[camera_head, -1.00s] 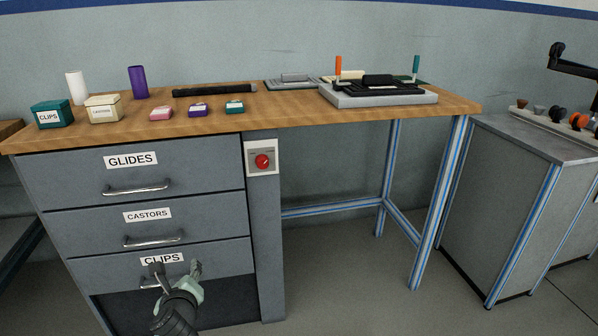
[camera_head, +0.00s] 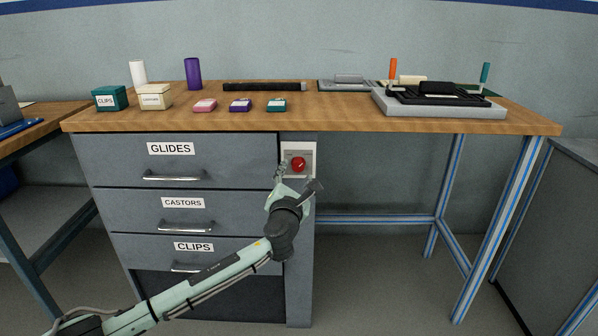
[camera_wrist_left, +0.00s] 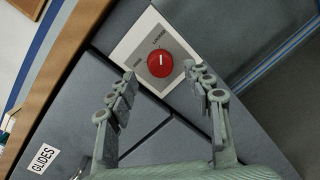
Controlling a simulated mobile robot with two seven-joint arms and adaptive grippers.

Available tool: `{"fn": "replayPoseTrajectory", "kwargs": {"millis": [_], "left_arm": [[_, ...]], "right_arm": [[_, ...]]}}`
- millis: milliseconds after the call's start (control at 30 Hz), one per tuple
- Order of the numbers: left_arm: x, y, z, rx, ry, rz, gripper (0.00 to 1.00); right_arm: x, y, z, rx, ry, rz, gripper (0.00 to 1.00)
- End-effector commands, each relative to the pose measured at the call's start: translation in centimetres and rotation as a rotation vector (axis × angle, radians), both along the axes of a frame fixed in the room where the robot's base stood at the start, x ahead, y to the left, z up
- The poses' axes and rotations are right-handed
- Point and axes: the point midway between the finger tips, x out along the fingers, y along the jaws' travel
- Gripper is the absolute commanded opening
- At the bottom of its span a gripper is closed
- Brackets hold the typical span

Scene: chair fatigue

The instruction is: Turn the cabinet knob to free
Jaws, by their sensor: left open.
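The cabinet knob (camera_head: 298,164) is a round red knob on a pale plate (camera_head: 312,148) at the right of the top drawer. In the left wrist view the knob (camera_wrist_left: 160,63) shows a white pointer line, with small labels around it that are hard to read. My left gripper (camera_head: 296,182) is open just below and in front of the knob. In the left wrist view its two fingers (camera_wrist_left: 160,88) stand apart, with the knob beyond the tips and between them, apparently untouched. My right gripper is not in view.
Drawers labelled GLIDES (camera_head: 220,160), CASTORS (camera_head: 225,205) and CLIPS (camera_head: 140,248) are left of the knob, with bar handles. The wooden worktop (camera_head: 340,115) overhangs above, holding small boxes and a grey fixture (camera_head: 440,106). Open space lies under the worktop to the right.

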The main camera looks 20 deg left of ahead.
Motion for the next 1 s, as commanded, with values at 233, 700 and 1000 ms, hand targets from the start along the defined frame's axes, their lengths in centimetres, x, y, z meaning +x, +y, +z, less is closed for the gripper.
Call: {"fn": "replayPoseTrajectory", "kwargs": {"millis": [233, 700, 1000], "left_arm": [[2.6, 0.5, 0.0, -0.002, -0.001, 0.001, 0.51], [2.8, 0.5, 0.0, -0.003, 0.001, 0.0, 0.3], [2.8, 0.5, 0.0, -0.003, 0.001, 0.0, 0.01]], "right_arm": [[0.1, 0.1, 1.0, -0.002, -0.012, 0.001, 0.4], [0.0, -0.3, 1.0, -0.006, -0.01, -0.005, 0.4], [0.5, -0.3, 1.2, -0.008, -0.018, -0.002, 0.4]]}}
